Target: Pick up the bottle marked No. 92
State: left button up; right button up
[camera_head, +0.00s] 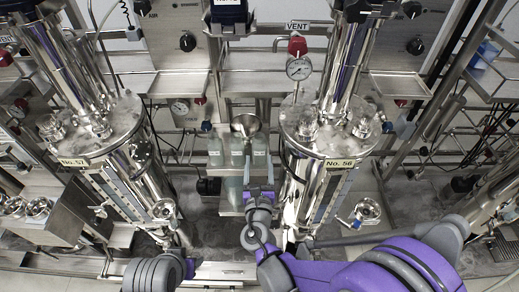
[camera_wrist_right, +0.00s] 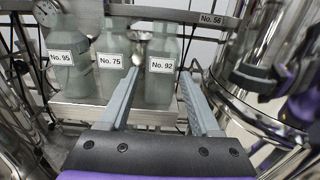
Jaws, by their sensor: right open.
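The bottle marked No. 92 (camera_wrist_right: 160,84) is a pale grey-green bottle with a white label, standing upright on a metal shelf (camera_wrist_right: 88,110). My right gripper (camera_wrist_right: 160,74) is open, its two fingers pointing toward the bottle, which shows between them in the right wrist view. The fingers hold nothing, and I cannot tell if the tips reach beside the bottle. In the head view the right gripper (camera_head: 258,172) is just in front of the rightmost bottle (camera_head: 259,150). Part of my left arm shows at the bottom left; its jaws do not show.
Bottles No. 75 (camera_wrist_right: 110,62) and No. 95 (camera_wrist_right: 68,68) stand to the left, No. 75 close to the left finger. Steel vessels No. 57 (camera_head: 118,150) and No. 56 (camera_head: 300,160) flank the shelf.

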aim_at(260, 156)
jog(key=w, duration=0.5)
jog(key=shift+w+d+f, duration=0.1)
jog(key=shift+w+f, duration=0.1)
jog(key=c, duration=1)
